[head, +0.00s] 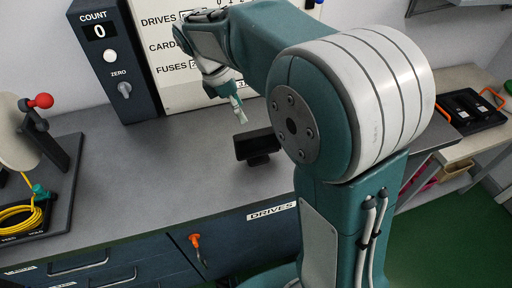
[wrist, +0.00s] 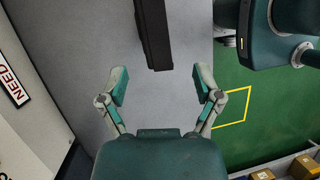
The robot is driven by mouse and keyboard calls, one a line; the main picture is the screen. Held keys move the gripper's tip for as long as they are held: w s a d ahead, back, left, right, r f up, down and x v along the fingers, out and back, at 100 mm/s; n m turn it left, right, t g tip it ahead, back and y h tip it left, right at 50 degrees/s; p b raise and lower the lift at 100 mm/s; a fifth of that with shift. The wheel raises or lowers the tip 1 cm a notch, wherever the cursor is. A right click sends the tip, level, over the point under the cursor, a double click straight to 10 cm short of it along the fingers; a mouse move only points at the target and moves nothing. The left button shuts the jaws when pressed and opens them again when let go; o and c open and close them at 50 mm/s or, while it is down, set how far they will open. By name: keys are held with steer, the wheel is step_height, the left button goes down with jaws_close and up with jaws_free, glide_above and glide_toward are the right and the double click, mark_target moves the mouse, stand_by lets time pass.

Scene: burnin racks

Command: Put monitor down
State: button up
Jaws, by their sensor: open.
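The monitor, a small black block-like thing (head: 257,147), stands on the grey bench top (head: 190,165), partly behind my arm in the head view. In the wrist view it shows as a dark bar (wrist: 153,32) at the top, beyond my fingertips. My gripper (wrist: 161,85) is open, with nothing between its two fingers. In the head view my gripper (head: 239,109) hangs above the bench, to the upper left of the monitor and apart from it.
A count box (head: 112,60) reading 0 and a white board (head: 170,75) stand at the back. A reel stand with yellow cable (head: 20,215) is at left. Drawers with an orange key (head: 197,245) face front. A black tray (head: 470,110) sits at right. The bench's middle left is clear.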

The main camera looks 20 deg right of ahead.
mark_target(251, 132)
steer(key=shift+n+g+h, duration=0.3)
steer(key=shift+n, duration=0.5)
steer(key=f, duration=0.2)
steer(key=d+f, duration=0.1)
steer(key=f, duration=0.2)
steer(key=shift+w+d+f, duration=0.15)
steer(key=shift+w+f, duration=0.1)
steer(key=shift+f, duration=0.05)
steer(key=shift+x, duration=2.95)
steer(key=shift+w, duration=0.25)
steer(key=shift+s+f, duration=0.1)
jaws_close()
